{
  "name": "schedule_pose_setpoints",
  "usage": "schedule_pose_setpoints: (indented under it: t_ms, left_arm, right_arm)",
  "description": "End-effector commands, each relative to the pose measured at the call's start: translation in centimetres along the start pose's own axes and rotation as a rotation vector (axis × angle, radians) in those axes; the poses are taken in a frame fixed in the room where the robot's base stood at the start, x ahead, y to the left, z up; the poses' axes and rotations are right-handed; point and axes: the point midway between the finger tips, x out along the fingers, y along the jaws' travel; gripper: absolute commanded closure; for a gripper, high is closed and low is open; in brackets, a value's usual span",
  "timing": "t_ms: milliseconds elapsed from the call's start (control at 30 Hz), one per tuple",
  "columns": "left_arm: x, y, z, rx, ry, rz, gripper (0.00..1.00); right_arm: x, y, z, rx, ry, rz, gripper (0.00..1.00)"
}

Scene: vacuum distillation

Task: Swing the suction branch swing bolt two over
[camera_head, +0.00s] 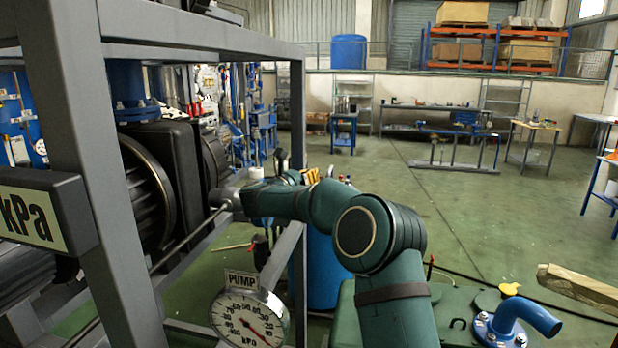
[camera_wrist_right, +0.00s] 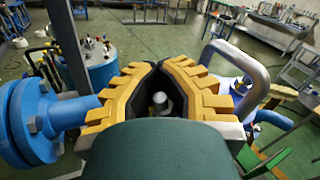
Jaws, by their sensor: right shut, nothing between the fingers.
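My right gripper (camera_wrist_right: 158,72) has yellow-toothed fingers with dark inner pads, brought together at the far end in the right wrist view. It is shut and empty. A grey metal rounded stub (camera_wrist_right: 160,102) shows in the dark gap behind the fingertips; I cannot tell whether it is a swing bolt. A blue flanged pipe (camera_wrist_right: 40,120) is left of the fingers, possibly the suction branch. In the head view my right gripper (camera_head: 315,170) is small and partly hidden behind my own arm. Suction branch swing bolt two cannot be made out. My left gripper is not in view.
A grey frame (camera_head: 75,110) around the pump stands at the left. A PUMP gauge (camera_head: 250,318) is low in front. A bent metal handle (camera_wrist_right: 245,65) stands close right of the fingers. A blue drum (camera_head: 325,265) is behind my arm. The green floor beyond is open.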

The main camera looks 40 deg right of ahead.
Motion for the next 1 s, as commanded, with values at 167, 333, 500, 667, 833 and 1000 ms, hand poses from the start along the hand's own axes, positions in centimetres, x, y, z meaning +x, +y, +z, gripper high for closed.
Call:
schedule_pose_setpoints:
  t_ms: [167,333,500,667,833,1000]
  left_arm:
    - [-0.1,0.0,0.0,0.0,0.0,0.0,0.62]
    - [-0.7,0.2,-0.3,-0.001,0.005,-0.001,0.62]
    - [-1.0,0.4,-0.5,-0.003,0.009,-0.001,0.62]
    - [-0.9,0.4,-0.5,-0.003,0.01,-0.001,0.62]
    - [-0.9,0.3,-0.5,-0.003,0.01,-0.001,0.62]
    - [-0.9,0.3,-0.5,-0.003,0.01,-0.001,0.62]
  right_arm:
    - [0.0,0.0,0.0,0.005,0.003,0.002,1.0]
    - [0.1,-0.7,0.2,0.096,0.04,0.014,1.0]
    - [0.6,-1.5,-0.2,0.235,0.098,0.029,1.0]
    - [0.7,-1.8,-0.5,0.294,0.124,0.036,1.0]
    - [0.7,-1.8,-0.6,0.295,0.125,0.036,1.0]
    - [0.7,-1.7,-0.6,0.294,0.124,0.036,0.72]
